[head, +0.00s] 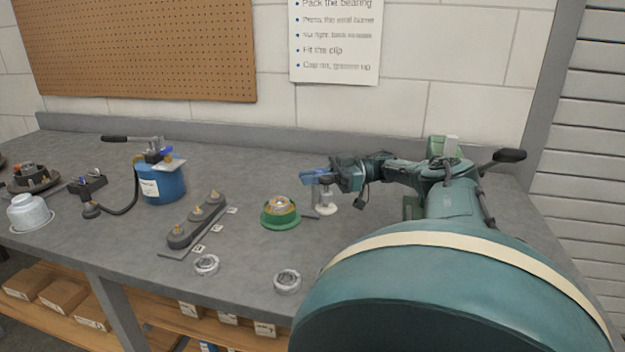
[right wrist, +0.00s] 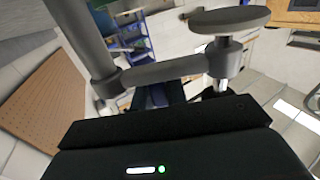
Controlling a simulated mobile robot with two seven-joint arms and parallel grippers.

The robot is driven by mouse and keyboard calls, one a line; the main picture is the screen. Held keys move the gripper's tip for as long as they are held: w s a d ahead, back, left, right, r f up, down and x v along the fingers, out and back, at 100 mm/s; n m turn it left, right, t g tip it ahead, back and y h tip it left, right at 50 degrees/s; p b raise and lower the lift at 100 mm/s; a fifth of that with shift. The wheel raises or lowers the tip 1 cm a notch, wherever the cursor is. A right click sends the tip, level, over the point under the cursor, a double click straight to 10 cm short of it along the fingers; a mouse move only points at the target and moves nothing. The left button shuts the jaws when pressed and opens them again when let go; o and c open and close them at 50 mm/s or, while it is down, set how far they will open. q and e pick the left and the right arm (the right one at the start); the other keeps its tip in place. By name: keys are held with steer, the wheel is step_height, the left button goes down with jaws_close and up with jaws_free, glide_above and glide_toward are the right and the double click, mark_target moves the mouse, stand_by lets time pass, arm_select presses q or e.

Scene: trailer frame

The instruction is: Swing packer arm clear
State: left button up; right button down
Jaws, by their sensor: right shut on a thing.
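The bearing packer's green base (head: 281,221) stands on the bench with a shiny amber-topped piece in it. My right gripper (head: 318,176) is just right of and above this base. It is shut on the grey packer arm, which shows large in the right wrist view (right wrist: 165,72), joined to a thick post with a round disc (right wrist: 230,19) at its other end. In the head view a pale disc (head: 327,210) hangs below my gripper, to the right of the green base and apart from it. The exact grip contact is hidden. My left gripper is not in view.
A blue grease bucket (head: 162,184) with a hose and handle stands to the left. A grey holder (head: 197,222) with brass-tipped pegs lies left of the packer. Two metal rings (head: 206,265) (head: 288,281) lie near the front edge. A white-lidded tub (head: 28,213) is far left.

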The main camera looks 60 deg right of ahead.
steer(key=c, duration=1.4)
jaws_free()
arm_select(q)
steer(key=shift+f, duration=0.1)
